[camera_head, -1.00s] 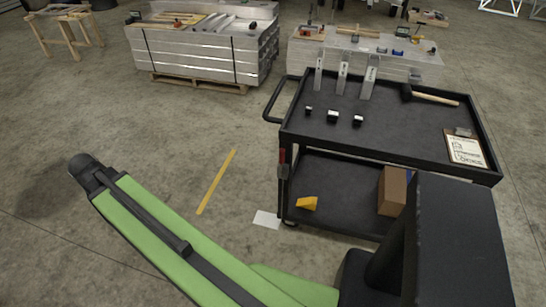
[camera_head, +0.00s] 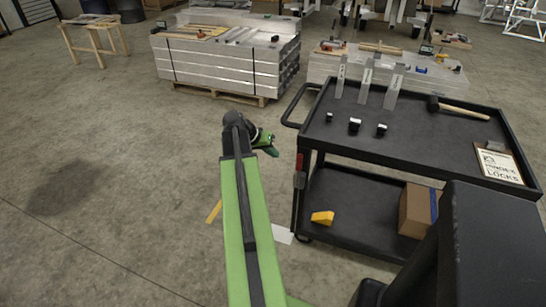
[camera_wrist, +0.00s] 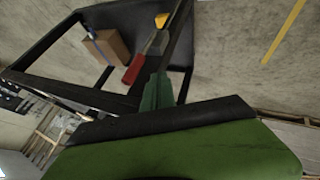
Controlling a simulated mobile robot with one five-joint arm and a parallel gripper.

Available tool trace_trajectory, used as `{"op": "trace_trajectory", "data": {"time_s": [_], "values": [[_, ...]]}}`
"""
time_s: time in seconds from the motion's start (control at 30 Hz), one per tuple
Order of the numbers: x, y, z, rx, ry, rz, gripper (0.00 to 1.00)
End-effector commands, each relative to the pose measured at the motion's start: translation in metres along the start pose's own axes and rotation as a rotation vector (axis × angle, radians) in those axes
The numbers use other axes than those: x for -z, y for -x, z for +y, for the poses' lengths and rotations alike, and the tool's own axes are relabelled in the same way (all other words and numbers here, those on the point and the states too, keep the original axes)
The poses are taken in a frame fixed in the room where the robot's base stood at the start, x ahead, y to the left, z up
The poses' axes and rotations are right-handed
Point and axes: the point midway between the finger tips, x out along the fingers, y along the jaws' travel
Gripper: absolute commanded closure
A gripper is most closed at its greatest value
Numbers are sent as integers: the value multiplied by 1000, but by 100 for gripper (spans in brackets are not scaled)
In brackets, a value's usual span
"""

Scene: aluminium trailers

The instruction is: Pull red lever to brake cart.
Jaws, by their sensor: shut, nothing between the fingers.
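The black two-shelf cart (camera_head: 436,150) stands right of centre in the head view. The red lever (camera_head: 299,166) is on its left front corner post, hanging roughly upright. In the wrist view the red lever (camera_wrist: 132,69) shows just left of the fingertips. My gripper (camera_head: 269,146) is left of the lever in the head view, with a visible gap between them. In the wrist view my green fingers (camera_wrist: 157,92) are together and hold nothing. I see no contact with the lever.
A yellow wedge (camera_head: 322,217) and a cardboard box (camera_head: 413,211) lie on the lower shelf. The top holds metal brackets, small black parts, a mallet (camera_head: 462,108) and a clipboard (camera_head: 497,163). A pallet of aluminium (camera_head: 222,60) stands behind.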

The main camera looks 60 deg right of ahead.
Motion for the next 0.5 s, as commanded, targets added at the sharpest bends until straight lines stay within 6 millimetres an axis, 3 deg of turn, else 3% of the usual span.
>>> {"op": "trace_trajectory", "data": {"time_s": [0.03,0.23,0.3,0.5], "values": [[-4,-20,-5,0,-1,-1,100],[-3,-62,-4,0,-1,-1,100],[-1,-59,13,0,-2,-1,100],[0,-69,33,0,-1,-1,100]]}}
